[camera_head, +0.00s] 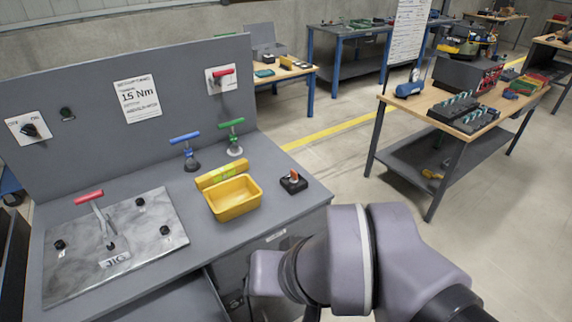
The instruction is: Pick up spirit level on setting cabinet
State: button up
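A yellow bar with a greenish patch near its middle, which looks like the spirit level (221,174), lies on the grey top of the setting cabinet (285,222). It is just behind a yellow bin (234,208), which hides part of its lower front edge. My purple-grey arm links cover the bottom right of the view, in front of the cabinet's right corner. My gripper is not in view.
Blue-handled (186,150) and green-handled (233,137) clamps stand behind the bar. A small dark block with an orange top (293,181) sits right of the bin. A metal jig plate (118,245) with a red-handled lever lies left. Floor shows between cabinet and right workbench (400,112).

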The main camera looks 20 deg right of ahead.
aim_at(207, 180)
jog(key=i+l+u, duration=0.15)
jog(key=i, duration=0.35)
jog(key=i+l+u, duration=0.15)
jog(key=i+l, duration=0.25)
jog(key=i, duration=0.05)
